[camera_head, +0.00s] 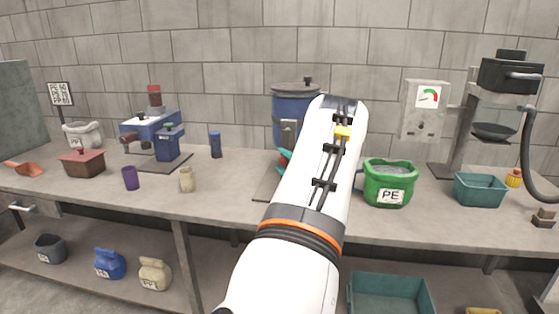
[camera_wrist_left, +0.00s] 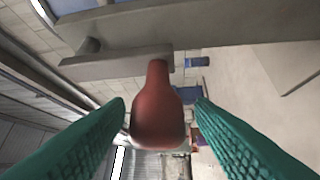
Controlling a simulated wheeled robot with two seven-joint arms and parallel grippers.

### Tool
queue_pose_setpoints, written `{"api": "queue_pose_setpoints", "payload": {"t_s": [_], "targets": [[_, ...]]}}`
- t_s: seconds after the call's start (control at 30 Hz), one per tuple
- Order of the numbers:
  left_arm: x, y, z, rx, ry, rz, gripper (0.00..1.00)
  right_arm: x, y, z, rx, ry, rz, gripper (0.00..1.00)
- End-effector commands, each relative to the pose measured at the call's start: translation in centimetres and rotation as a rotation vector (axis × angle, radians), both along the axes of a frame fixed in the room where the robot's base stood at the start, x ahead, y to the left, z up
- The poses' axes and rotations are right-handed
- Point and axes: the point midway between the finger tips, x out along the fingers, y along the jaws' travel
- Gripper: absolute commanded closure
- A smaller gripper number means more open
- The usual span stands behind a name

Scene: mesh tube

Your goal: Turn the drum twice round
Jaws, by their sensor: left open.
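The blue drum (camera_head: 290,107) with a grey lid stands at the back of the workbench, partly hidden behind my white left arm. In the left wrist view a grey crank arm (camera_wrist_left: 112,66) carries a red handle (camera_wrist_left: 157,112). My left gripper (camera_wrist_left: 160,104) is open, with one teal finger on each side of the handle; a gap shows on both sides. In the head view only a bit of the teal gripper (camera_head: 285,155) shows beside my arm, low in front of the drum. My right gripper is not in view.
A green PE bucket (camera_head: 389,184) stands just right of my arm, then a teal bin (camera_head: 480,190). A gauge box (camera_head: 425,110) is on the wall. At left are a blue machine (camera_head: 150,128), a beige jar (camera_head: 187,179) and a purple cup (camera_head: 130,178).

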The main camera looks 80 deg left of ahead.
Motion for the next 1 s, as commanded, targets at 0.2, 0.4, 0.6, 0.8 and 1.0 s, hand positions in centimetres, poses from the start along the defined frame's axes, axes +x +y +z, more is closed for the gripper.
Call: {"api": "queue_pose_setpoints", "payload": {"t_s": [0.2,0.4,0.6,0.8,1.0], "targets": [[2.1,-4.4,-0.6,-0.001,0.002,-0.003,0.51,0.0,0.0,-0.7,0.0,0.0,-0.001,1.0],[3.4,-7.4,-0.9,0.0,0.001,-0.001,0.51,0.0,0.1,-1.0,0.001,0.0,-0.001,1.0],[3.9,-8.5,-1.0,0.0,0.001,0.001,0.51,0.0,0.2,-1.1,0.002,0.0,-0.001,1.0],[3.9,-8.5,-0.9,0.001,0.0,0.001,0.51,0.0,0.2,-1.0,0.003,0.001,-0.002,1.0],[3.9,-8.5,-1.0,0.001,0.0,0.001,0.51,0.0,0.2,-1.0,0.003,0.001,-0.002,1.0]]}}
